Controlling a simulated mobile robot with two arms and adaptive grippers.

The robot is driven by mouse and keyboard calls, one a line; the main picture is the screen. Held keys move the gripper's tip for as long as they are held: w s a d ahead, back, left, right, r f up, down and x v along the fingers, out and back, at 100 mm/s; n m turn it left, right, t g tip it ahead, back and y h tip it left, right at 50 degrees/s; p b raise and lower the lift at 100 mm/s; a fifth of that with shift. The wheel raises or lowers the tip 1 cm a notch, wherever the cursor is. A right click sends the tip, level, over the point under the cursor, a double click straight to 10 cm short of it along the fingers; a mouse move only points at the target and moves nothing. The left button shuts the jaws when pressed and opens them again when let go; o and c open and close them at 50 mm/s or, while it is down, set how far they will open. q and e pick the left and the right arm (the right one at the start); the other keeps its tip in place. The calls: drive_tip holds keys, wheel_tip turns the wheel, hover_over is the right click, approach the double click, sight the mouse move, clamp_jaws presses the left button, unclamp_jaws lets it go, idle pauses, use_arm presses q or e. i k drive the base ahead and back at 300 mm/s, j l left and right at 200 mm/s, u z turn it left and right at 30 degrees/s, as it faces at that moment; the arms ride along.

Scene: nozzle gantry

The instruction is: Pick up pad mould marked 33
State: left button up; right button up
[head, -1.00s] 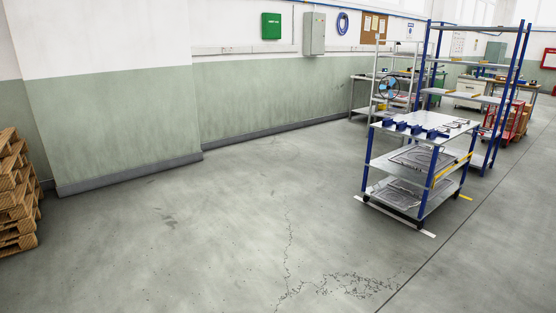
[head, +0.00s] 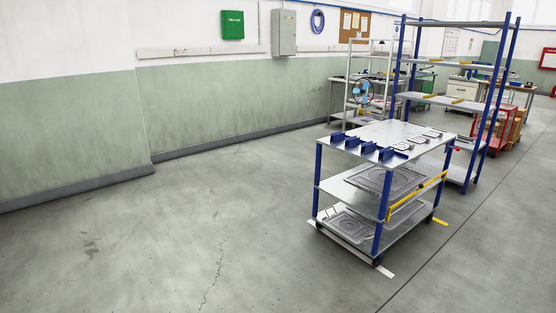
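A blue-framed trolley (head: 391,133) with several metal shelves stands right of centre. Neither of my grippers is in view.
A tall blue rack (head: 455,103) stands behind the trolley, with a red cart (head: 493,126) to its right. A grey shelf unit (head: 367,85) stands near the wall. White and yellow floor markings surround the trolley. The floor (head: 170,235) to the left is clear.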

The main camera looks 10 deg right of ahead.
sight(432, 134)
drive_tip(key=i+l, duration=0.3)
drive_tip(key=l, duration=0.55)
drive_tip(key=i+l, duration=0.3)
drive_tip(key=l, duration=0.55)
drive_tip(key=i+l, duration=0.25)
drive_tip(key=l, duration=0.55)
drive_tip(key=i+l, duration=0.3)
drive_tip(key=l, duration=0.55)
drive_tip(key=i+l, duration=0.3)
drive_tip(key=l, duration=0.55)
drive_tip(key=i+l+z, duration=0.1)
drive_tip(key=i+l, duration=0.2)
drive_tip(key=l, duration=0.55)
drive_tip(key=i+l, duration=0.3)
drive_tip(key=l, duration=0.5)
drive_tip(key=i+l, duration=0.35)
drive_tip(key=l, duration=0.45)
